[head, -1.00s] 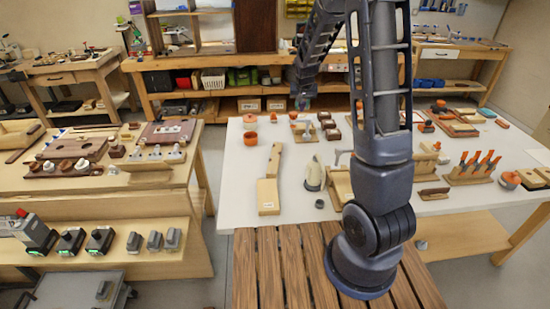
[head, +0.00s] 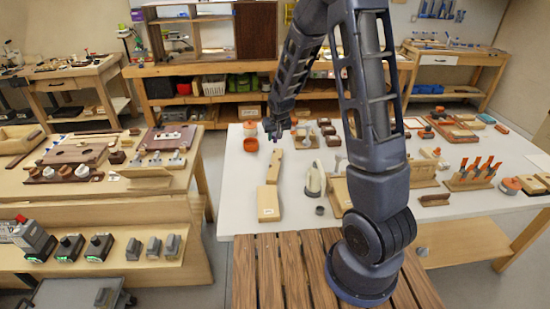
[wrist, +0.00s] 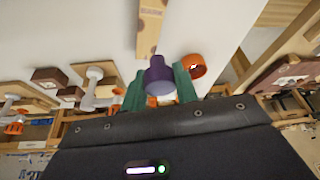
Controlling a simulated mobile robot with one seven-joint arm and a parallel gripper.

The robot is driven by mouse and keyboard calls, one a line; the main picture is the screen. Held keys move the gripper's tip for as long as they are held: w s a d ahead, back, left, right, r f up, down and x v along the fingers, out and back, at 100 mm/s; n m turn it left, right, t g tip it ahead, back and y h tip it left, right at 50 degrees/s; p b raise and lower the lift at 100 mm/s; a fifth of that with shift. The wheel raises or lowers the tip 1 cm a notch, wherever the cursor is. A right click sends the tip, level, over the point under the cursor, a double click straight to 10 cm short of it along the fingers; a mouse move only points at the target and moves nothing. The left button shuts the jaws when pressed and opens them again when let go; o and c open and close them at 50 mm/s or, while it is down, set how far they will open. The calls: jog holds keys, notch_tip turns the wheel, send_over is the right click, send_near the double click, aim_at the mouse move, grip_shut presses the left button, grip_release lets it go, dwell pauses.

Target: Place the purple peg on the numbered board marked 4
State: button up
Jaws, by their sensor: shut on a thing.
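My gripper (wrist: 160,86) is shut on the purple peg (wrist: 157,76), which sits between its two green fingers in the wrist view. In the head view my gripper (head: 274,131) hangs over the back left of the white table, and the peg is too small to make out clearly. A pale wooden board (head: 268,204) with a narrow far end lies on the table, nearer the front than my gripper. A wooden strip with dark spots (wrist: 150,25) shows beyond the peg in the wrist view. I cannot read a 4 on any board.
An orange cup (head: 251,145) stands close to the left of my gripper; an orange round thing also shows in the wrist view (wrist: 194,66). A pale upright object (head: 315,179) and a small grey cup (head: 320,210) stand right of the board.

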aim_at(274, 161)
notch_tip(274, 161, down, 11)
jog(key=shift+f, duration=0.1)
dwell(0.5)
jog(key=shift+f, duration=0.1)
jog(key=o, duration=0.9)
jog(key=shift+o, duration=0.2)
